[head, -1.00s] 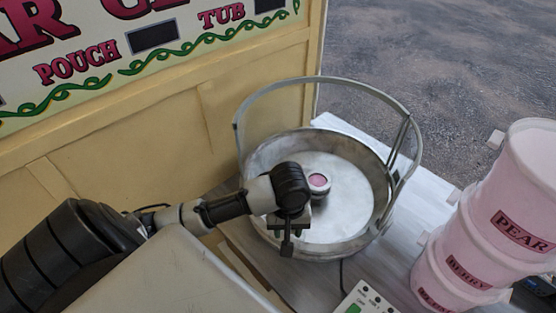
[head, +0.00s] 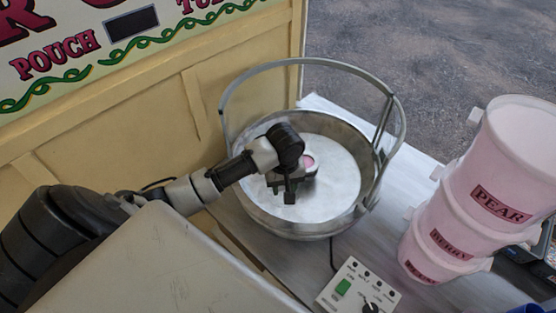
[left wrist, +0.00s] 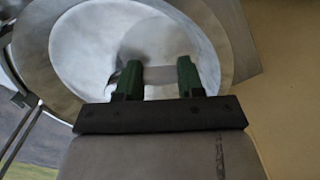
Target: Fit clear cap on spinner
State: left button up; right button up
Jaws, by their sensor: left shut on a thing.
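The spinner (head: 309,163) is a small metal drum with a pink top at the middle of the wide metal bowl (head: 349,208). My left gripper (head: 287,194) is over the bowl, just in front of the spinner, and hides part of it in the head view. In the left wrist view, the green fingers of my left gripper (left wrist: 159,80) stand apart with a pale, see-through round thing between them, which looks like the clear cap (left wrist: 158,40). The cap cannot be made out in the head view. I cannot tell whether it touches the spinner. My right gripper is not in view.
A metal hoop handle (head: 312,62) arches over the bowl. A control box (head: 358,288) with a green switch and a knob sits in front. Stacked pink tubs (head: 500,165) stand at the right. A cream panel (head: 150,110) borders the left.

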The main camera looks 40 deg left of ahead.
pick_arm(q)
jog(key=w+a+f+b, duration=0.1)
jog(key=w+b, duration=0.2)
jog(key=w, duration=0.3)
jog(key=w+a+b, duration=0.1)
jog(key=w+b, duration=0.2)
jog(key=w, duration=0.3)
jog(key=w+a+f+b, duration=0.1)
jog(key=w+a+b, duration=0.1)
jog(key=w, duration=0.4)
jog(key=shift+w+f+b, duration=0.35)
jog(key=shift+w+b, duration=0.05)
jog(key=shift+f+b, duration=0.75)
jog(key=shift+b, duration=0.25)
jog(key=shift+f+b, duration=0.25)
jog(key=shift+b, duration=0.05)
jog(key=shift+f, duration=0.55)
jog(key=shift+p, duration=0.55)
